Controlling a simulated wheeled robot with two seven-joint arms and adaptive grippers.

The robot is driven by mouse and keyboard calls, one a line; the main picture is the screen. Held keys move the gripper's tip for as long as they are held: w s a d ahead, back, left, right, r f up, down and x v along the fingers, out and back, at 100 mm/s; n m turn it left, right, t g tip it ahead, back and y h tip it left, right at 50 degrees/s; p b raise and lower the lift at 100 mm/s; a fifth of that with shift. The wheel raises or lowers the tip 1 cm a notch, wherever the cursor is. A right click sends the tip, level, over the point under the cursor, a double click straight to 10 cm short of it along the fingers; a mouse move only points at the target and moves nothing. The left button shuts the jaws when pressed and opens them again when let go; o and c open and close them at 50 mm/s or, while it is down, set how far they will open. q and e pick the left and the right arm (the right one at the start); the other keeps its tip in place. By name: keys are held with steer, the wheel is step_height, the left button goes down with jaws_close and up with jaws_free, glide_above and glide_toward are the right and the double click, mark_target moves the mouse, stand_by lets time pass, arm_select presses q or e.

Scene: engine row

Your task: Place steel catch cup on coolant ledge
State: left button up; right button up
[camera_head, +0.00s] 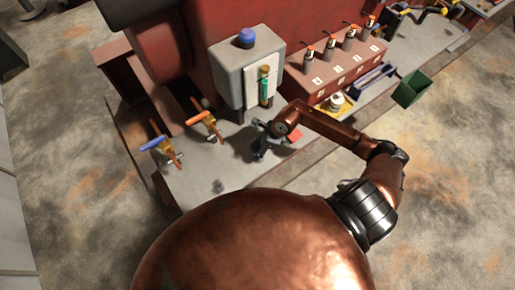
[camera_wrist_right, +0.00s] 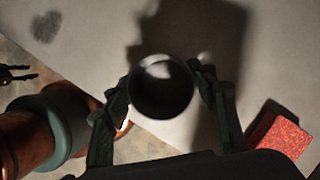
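The steel catch cup (camera_wrist_right: 161,88) is a round, dark grey cup seen from above through its open mouth in the right wrist view. My right gripper (camera_wrist_right: 163,92) has a dark green finger on each side of it and looks shut on it. In the head view my right gripper (camera_head: 262,142) is low over the grey coolant ledge (camera_head: 215,178); the cup is too small to make out there. A shadow falls on the ledge beside the cup, and any gap beneath is hidden. Two dark prongs at the wrist view's left edge may be my left gripper; its state is unclear.
A red block (camera_head: 295,135) lies on the ledge right of the gripper. A grey box with a blue cap (camera_head: 246,40) stands behind. Valves with a blue handle (camera_head: 152,143) and an orange handle (camera_head: 197,118) are left. A green bin (camera_head: 411,89) is right. The ledge's front left is clear.

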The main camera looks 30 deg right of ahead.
steer(key=o, duration=0.4)
steer(key=b+v, duration=0.1)
steer(key=v, duration=1.1)
steer(key=shift+a+r, duration=0.1)
steer(key=shift+r, duration=0.05)
